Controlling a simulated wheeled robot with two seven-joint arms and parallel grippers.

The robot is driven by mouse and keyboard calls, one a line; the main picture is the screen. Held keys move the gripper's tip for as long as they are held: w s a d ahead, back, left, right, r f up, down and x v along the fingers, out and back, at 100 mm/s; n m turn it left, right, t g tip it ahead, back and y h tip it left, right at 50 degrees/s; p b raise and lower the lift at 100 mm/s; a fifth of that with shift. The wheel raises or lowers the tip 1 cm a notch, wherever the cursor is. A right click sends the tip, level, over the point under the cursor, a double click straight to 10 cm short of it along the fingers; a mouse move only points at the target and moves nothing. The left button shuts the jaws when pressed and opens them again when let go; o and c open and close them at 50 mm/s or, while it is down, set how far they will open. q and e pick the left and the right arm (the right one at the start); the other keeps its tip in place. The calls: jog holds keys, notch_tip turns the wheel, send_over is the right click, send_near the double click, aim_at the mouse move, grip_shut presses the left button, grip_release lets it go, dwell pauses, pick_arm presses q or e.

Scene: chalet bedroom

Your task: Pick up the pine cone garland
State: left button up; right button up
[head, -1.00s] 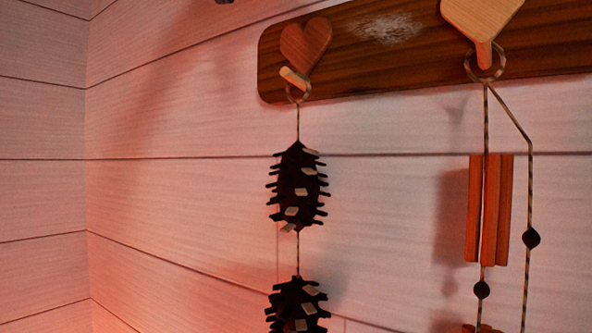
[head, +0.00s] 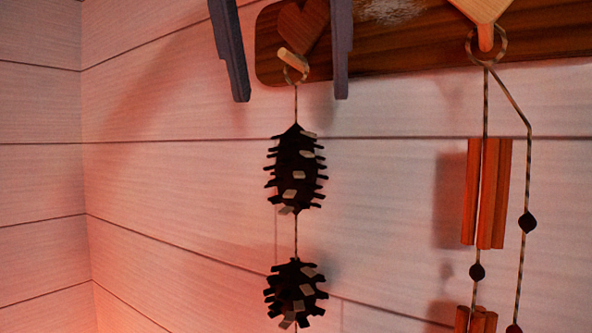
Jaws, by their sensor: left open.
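The pine cone garland (head: 296,170) hangs from a wooden peg on the wall rack by a small ring (head: 295,70). Two dark cones with pale flecks show on its cord, one above the other; anything lower is cut off by the frame. My left gripper (head: 292,98) comes in from the top edge with its two dark fingers wide apart. In the picture, one finger is left of the ring and the other right of it. The fingers look clear of the ring and cord. My right gripper is not in view.
A dark wooden rack (head: 400,62) with a heart plaque (head: 303,28) is fixed to the plank wall. To the right, a second garland of orange sticks and dark beads (head: 488,190) hangs from another peg. The wall left of the cones is bare.

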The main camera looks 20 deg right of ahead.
aim_at(291, 124)
pick_arm(q)
jog(key=shift+x, duration=0.95)
jog(key=shift+p, duration=0.3)
jog(key=p+x, duration=0.2)
jog(key=x, duration=0.2)
jog(key=shift+w+a+p, duration=0.1)
jog(key=shift+w+p, duration=0.05)
jog(key=shift+p, duration=0.15)
jog(key=shift+w+f, duration=0.2)
jog(key=shift+f, duration=0.3)
